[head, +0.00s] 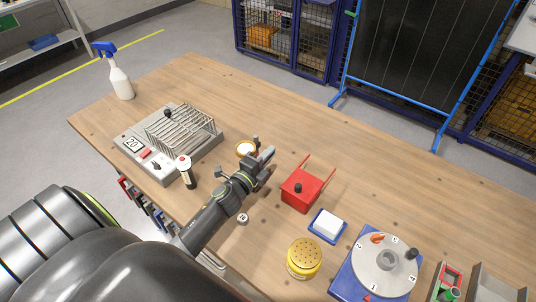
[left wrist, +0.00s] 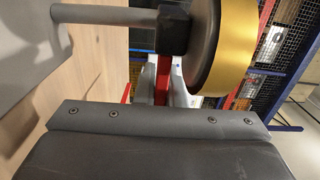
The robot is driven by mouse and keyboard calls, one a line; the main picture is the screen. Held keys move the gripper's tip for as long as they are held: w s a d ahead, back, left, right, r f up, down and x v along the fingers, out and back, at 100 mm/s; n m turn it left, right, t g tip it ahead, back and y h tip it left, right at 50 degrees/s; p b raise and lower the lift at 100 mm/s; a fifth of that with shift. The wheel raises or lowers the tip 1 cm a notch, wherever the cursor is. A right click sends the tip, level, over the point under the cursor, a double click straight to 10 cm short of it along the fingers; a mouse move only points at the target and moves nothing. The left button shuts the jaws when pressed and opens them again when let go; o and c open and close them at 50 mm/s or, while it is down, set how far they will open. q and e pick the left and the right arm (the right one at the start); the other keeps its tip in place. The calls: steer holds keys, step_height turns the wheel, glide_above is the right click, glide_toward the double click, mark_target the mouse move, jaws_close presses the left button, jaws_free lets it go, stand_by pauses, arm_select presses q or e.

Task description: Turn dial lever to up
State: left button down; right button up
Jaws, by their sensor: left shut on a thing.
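A small round dial (head: 246,149) with a gold rim and pale face stands near the middle of the table in the head view. In the left wrist view the dial (left wrist: 228,45) looms close, as a dark disc with a gold rim joined to a grey block and rod. My left gripper (head: 264,156) is beside the dial, to its right in the head view. In the left wrist view its pale fingers are shut on a narrow red piece (left wrist: 163,80), which looks like the dial lever. The gripper hides most of the lever in the head view. My right gripper is out of view.
Left of the dial stand a wire rack (head: 182,130) on a grey base and a spray bottle (head: 120,82). To the right are a red box (head: 301,191), a white block on a blue tray (head: 315,237), a yellow round container (head: 304,262) and a numbered turntable (head: 371,276). The far table is clear.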

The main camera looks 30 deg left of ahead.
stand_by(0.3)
arm_select(q)
steer(key=c, duration=1.5)
jaws_free()
steer(key=shift+s+a+b, duration=0.15)
steer(key=shift+s+b, duration=1.75)
steer(key=shift+s, duration=2.45)
steer(key=shift+s+a+b, duration=0.15)
steer(key=shift+s+b, duration=1.7)
steer(key=shift+s, duration=2.5)
steer(key=shift+s, duration=0.1)
